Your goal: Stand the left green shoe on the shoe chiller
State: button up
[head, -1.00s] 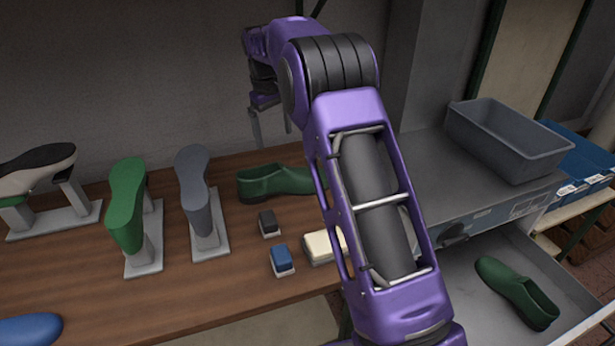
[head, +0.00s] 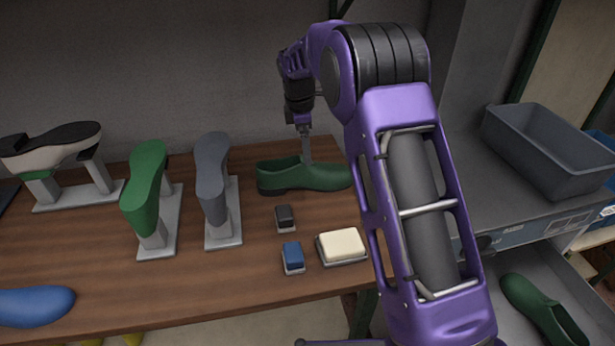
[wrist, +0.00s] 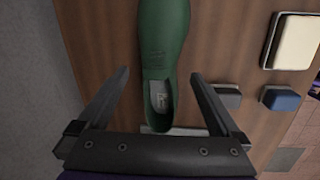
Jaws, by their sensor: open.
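A dark green shoe (head: 325,178) lies sole down at the back of the wooden table, heel to the left. A second green shoe (head: 543,308) lies in the pulled-out drawer at the lower right. I cannot tell which is the left one; a pale mark inside the first is too small to read. My gripper (head: 306,148) points down over the first shoe. In the wrist view, my open gripper (wrist: 160,76) has a finger on each side of this shoe (wrist: 163,35), and its opening faces me. The grey unit (head: 480,205) at right appears to be the chiller.
A grey bin (head: 555,150) stands on the grey unit. A green last (head: 145,190), a grey last (head: 213,180) and a black-and-white shoe (head: 60,148) are on stands at left. A black block (head: 285,217), a blue block (head: 292,255) and a cream block (head: 341,245) lie in front.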

aim_at(306, 169)
jog(key=f, duration=0.4)
jog(key=shift+w+d+f, duration=0.2)
jog(key=shift+w, duration=0.15)
jog(key=shift+w+a+f, duration=0.1)
jog(key=shift+w+f, duration=0.05)
jog(key=shift+f, duration=1.15)
jog(key=shift+w+a+f, duration=0.1)
jog(key=shift+w+f, duration=0.05)
jog(key=shift+f, duration=1.15)
jog(key=shift+r, duration=0.1)
grip_shut()
